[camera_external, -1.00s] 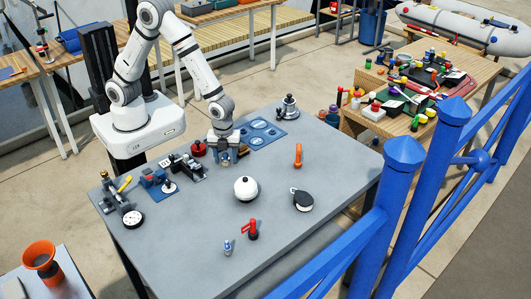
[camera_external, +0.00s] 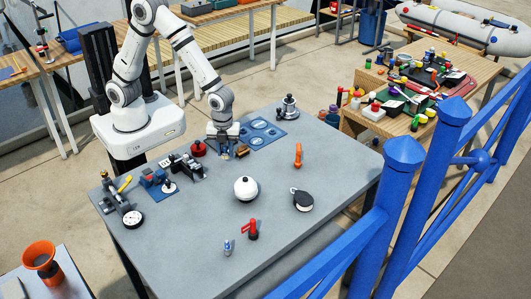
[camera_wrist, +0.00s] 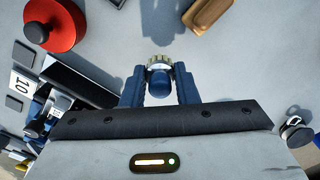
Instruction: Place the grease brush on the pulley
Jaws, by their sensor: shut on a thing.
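My gripper (camera_wrist: 158,90) is shut on a small piece with a dark blue rounded end and a pale ribbed ring, which I take to be the grease brush (camera_wrist: 159,61). Most of its length is hidden behind the fingers. In the external view my gripper (camera_external: 223,148) is over the back middle of the grey table, and the brush is too small to make out clearly. The pulley (camera_external: 303,201), a black and white round block with a ring at its top left, lies on the table to the right and nearer the camera, apart from my gripper.
A red round pot (camera_external: 198,149) stands close left of my gripper, also at top left in the wrist view. A tan block (camera_wrist: 208,14) lies close by. A white ball-shaped float (camera_external: 246,188) and an orange item (camera_external: 298,156) stand on the table. Clear grey surface lies between them.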

